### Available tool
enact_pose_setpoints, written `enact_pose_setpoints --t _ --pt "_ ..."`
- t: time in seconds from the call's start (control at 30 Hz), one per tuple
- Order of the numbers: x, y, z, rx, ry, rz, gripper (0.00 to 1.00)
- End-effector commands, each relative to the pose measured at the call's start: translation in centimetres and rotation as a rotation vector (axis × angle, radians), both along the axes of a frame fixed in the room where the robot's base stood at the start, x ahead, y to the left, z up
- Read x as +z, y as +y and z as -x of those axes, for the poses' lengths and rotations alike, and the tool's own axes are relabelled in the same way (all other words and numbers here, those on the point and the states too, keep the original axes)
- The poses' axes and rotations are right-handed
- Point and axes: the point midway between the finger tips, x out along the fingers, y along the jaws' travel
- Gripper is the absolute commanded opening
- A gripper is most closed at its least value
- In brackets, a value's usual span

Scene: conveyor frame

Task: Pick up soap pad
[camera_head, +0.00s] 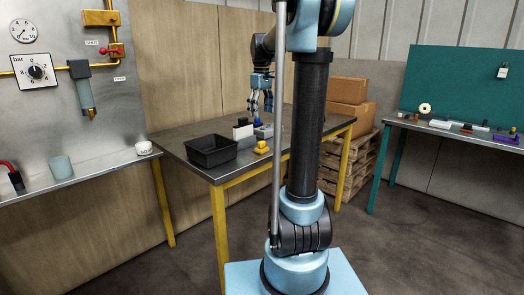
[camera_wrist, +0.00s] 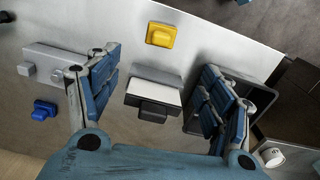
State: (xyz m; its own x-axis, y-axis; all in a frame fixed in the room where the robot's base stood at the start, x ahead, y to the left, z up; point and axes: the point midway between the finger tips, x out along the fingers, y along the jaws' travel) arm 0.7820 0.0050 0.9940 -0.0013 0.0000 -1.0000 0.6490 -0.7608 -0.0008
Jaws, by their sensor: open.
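My gripper (camera_head: 261,103) is open above the metal-topped table; in the wrist view its blue padded fingers stand wide apart with nothing held. Between them lies a white-and-black block (camera_wrist: 153,92), below the fingertips and apart from them; it also shows in the head view (camera_head: 243,133). A yellow piece (camera_wrist: 160,34) lies beyond the fingers, and shows in the head view (camera_head: 261,148). A blue piece (camera_wrist: 44,110) lies outside the left finger. I cannot tell for certain which of these is the soap pad.
A grey block with a knob (camera_wrist: 58,61) lies by the left finger. A black open bin (camera_head: 211,150) stands on the table, behind the right finger in the wrist view. Cardboard boxes (camera_head: 348,91) and a teal-legged bench (camera_head: 455,132) stand at the right.

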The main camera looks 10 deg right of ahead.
Motion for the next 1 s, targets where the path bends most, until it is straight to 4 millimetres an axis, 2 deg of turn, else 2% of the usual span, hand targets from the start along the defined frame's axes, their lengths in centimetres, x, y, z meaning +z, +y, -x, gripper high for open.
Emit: enact_pose_setpoints --t 0.1,0.43,0.6,0.83,1.0 --pt "-2.2 0.0 0.0 -0.001 0.000 0.000 0.73" --pt "-7.8 -0.1 0.1 -0.002 0.000 0.000 0.73" --pt "-9.5 -0.1 0.1 -0.002 0.000 0.000 0.73" --pt "-10.7 -0.1 0.1 -0.002 0.000 0.000 0.73" --pt "-13.1 -0.2 0.1 -0.003 0.000 0.000 0.73"
